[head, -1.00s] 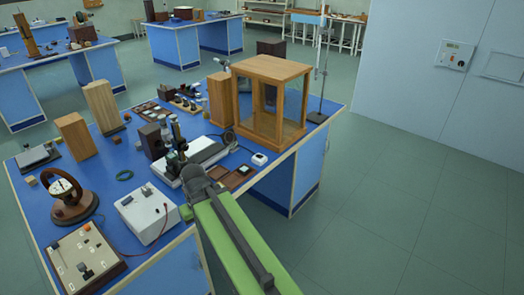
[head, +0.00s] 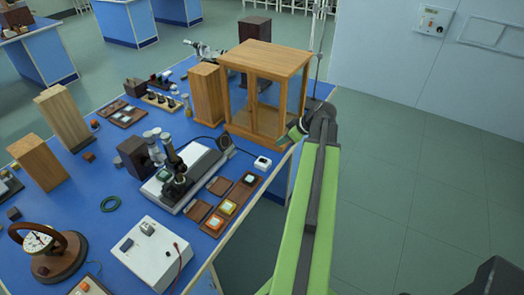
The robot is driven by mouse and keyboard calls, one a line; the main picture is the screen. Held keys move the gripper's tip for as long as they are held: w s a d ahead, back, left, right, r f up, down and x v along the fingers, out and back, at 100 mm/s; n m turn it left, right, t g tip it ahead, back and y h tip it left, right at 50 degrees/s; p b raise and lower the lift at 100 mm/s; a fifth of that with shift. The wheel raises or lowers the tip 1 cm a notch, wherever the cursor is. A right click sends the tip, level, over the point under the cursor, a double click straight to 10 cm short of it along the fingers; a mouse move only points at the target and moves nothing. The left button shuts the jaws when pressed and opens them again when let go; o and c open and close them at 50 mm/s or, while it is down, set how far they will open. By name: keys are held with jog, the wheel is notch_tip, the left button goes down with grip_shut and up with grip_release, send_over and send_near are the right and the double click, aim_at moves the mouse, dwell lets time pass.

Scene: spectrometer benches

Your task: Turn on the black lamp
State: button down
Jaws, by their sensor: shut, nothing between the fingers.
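A small black rounded thing (head: 226,146) with a dark cord sits on the blue bench at the right end of a grey and white instrument (head: 205,168). It looks like the black lamp, but it is too small to be sure, and I cannot tell whether it is lit. A small white box with a dark top spot (head: 262,163) stands to its right. My gripper (head: 284,140) is at the end of my green arm, by the bench's right edge. It is shut and empty, in front of the wooden cabinet's lower right corner in the picture.
The glazed wooden cabinet (head: 265,55) stands close behind my gripper, with a metal stand (head: 317,50) beside it. Small brown trays (head: 228,207) and a white box with a red lead (head: 152,255) lie nearer. The floor to the right (head: 430,170) is clear.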

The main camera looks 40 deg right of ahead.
jog(key=shift+r, duration=0.1)
jog(key=shift+a, duration=0.1)
jog(key=b, duration=0.9)
send_over(263, 160)
jog(key=s, duration=0.2)
jog(key=f, duration=0.9)
jog(key=shift+d, duration=0.3)
jog(key=f+b, duration=0.3)
jog(key=shift+s+f, duration=0.1)
jog(key=shift+s, duration=0.25)
